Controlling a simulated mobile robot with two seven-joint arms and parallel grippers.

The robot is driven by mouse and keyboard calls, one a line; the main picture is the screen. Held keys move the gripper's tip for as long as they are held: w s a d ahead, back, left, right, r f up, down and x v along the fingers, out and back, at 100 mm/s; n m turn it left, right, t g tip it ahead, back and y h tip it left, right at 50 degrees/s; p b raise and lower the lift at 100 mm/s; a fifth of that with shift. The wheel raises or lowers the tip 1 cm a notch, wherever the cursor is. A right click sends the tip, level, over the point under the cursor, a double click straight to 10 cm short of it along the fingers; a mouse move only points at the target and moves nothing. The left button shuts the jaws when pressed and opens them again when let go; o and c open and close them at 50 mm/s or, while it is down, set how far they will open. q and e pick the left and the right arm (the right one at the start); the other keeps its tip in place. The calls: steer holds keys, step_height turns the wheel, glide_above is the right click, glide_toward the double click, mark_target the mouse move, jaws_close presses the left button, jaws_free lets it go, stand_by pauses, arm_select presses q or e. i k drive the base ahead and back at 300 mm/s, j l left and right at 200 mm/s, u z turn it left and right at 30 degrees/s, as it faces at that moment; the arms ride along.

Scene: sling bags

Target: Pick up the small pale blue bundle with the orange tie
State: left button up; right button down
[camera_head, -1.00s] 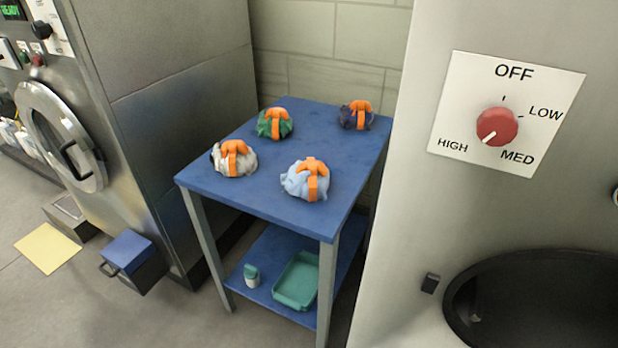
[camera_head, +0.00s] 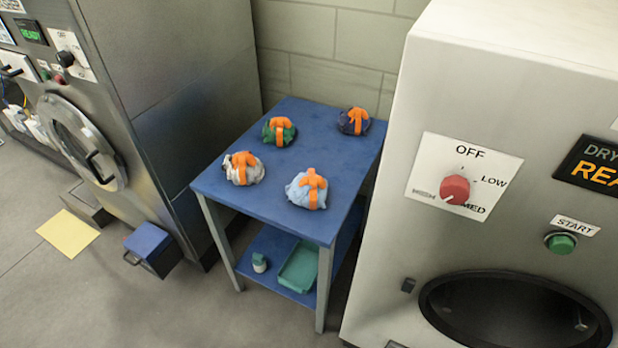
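The small pale blue bundle (camera_head: 298,194) with an orange tie (camera_head: 313,188) sits near the front right of the blue table top (camera_head: 272,177). A whitish bundle (camera_head: 240,176) with an orange tie is to its left. A green bundle (camera_head: 278,132) and a dark purple bundle (camera_head: 353,123), both with orange ties, sit farther back. Neither of my grippers shows in the view.
A dryer (camera_head: 390,170) with a red knob (camera_head: 454,190) and an open round drum (camera_head: 515,312) stands right of the table. A washer (camera_head: 150,110) stands at the left. A blue-topped box (camera_head: 148,243) and yellow sheet (camera_head: 68,234) are on the floor. The lower shelf holds a green tray (camera_head: 298,270).

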mark_target(310, 191)
steer(key=i+j+z, duration=0.1)
steer(key=z, duration=0.35)
steer(key=i+j+z, duration=0.2)
steer(key=z, duration=0.25)
steer(key=i+j+z, duration=0.1)
steer(key=j+z, duration=0.15)
steer(key=z, duration=0.15)
